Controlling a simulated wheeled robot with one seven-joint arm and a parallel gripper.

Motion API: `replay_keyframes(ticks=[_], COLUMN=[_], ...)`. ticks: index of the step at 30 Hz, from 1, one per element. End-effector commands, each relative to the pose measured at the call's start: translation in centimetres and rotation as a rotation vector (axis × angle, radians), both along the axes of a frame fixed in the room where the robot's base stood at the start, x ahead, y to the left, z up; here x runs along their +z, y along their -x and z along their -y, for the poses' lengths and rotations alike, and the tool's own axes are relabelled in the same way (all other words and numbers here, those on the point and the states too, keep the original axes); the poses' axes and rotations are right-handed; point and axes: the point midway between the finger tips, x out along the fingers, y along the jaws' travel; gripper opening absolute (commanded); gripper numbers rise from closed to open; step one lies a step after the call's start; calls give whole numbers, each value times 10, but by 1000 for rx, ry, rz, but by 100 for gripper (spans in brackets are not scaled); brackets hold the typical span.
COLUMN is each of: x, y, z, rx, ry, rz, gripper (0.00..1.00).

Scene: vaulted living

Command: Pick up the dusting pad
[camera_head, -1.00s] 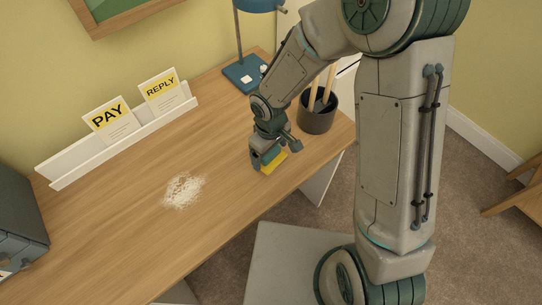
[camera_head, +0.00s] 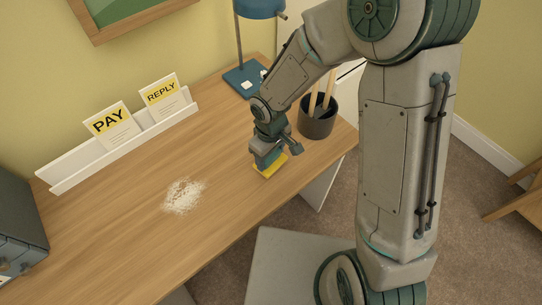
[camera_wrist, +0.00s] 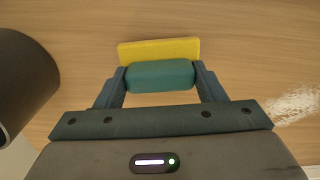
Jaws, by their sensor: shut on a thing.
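The dusting pad has a yellow base (camera_head: 271,168) and a teal grip block on top. In the wrist view its teal block (camera_wrist: 160,75) sits between the two fingers of my gripper (camera_wrist: 161,84), with a finger against each end. The yellow base (camera_wrist: 158,49) shows beyond the block. In the head view my gripper (camera_head: 268,157) is over the pad, at the desk's right part. The pad is on or just above the desk top; I cannot tell which.
A patch of white powder (camera_head: 183,196) lies on the desk (camera_head: 120,215) left of the pad. A dark cup (camera_head: 318,121) with sticks stands close on the right. A blue lamp (camera_head: 244,80) and a white card rack (camera_head: 125,141) are at the back.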

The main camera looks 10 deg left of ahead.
Motion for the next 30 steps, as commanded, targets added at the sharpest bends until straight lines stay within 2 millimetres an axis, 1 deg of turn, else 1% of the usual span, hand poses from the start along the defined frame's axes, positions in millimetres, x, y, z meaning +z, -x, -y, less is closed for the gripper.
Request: replay_keyframes(ticks=[4,5,9,16,21,24,30], x=[29,33,50,76,89,93,97], y=[-2,1,18,42,54,59,63], z=[0,4,30,66,85,92,98], rx=[-4,-4,-6,-5,-3,-3,-2], ry=[-4,-2,0,0,1,1,-1], rz=[7,5,4,4,3,2,1], gripper=[40,40,40,40,40,40,40])
